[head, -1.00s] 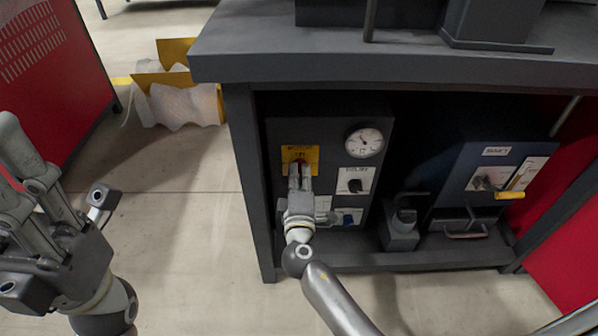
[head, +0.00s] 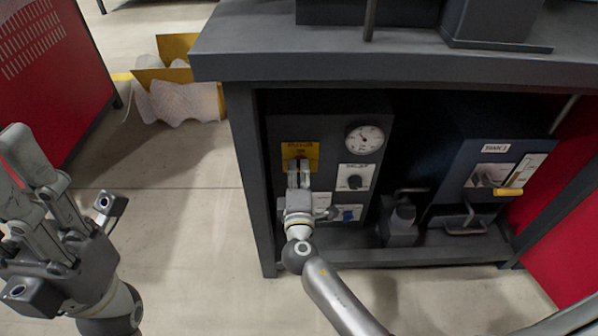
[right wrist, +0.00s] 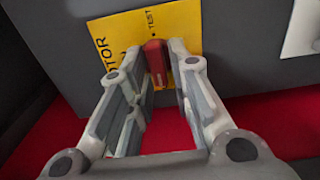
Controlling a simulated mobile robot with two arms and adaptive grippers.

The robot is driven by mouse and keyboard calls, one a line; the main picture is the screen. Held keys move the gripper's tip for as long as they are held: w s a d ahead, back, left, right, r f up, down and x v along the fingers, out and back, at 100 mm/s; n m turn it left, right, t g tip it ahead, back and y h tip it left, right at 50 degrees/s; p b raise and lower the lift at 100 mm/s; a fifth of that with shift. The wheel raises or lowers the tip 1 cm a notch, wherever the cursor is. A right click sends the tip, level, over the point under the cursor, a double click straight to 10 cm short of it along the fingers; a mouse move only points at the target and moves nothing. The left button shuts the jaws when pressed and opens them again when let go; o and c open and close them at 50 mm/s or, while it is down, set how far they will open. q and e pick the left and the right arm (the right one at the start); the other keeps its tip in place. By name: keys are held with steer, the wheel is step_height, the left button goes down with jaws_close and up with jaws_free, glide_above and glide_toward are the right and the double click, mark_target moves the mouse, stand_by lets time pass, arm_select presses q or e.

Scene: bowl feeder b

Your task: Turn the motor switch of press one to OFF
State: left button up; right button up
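Press one's motor switch has a red knob (right wrist: 155,60) on a yellow plate (right wrist: 121,42) marked MOTOR and TEST. In the head view the yellow plate (head: 300,151) is at the upper left of the dark control box (head: 335,115) under the bench. My right gripper (right wrist: 160,68) has a finger on each side of the knob, and the tips appear to press on it. The knob stands roughly upright. The OFF mark cannot be read. In the head view my right gripper (head: 299,172) covers most of the knob. My left gripper (head: 32,165) is empty, its fingers apart, at the left edge.
The bench top (head: 260,62) overhangs.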

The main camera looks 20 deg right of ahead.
steer(key=shift+o, duration=0.8)
steer(key=shift+s, duration=0.1)
steer(key=v, duration=1.1)
steer(key=shift+s, duration=0.4)
steer(key=shift+a, duration=0.15)
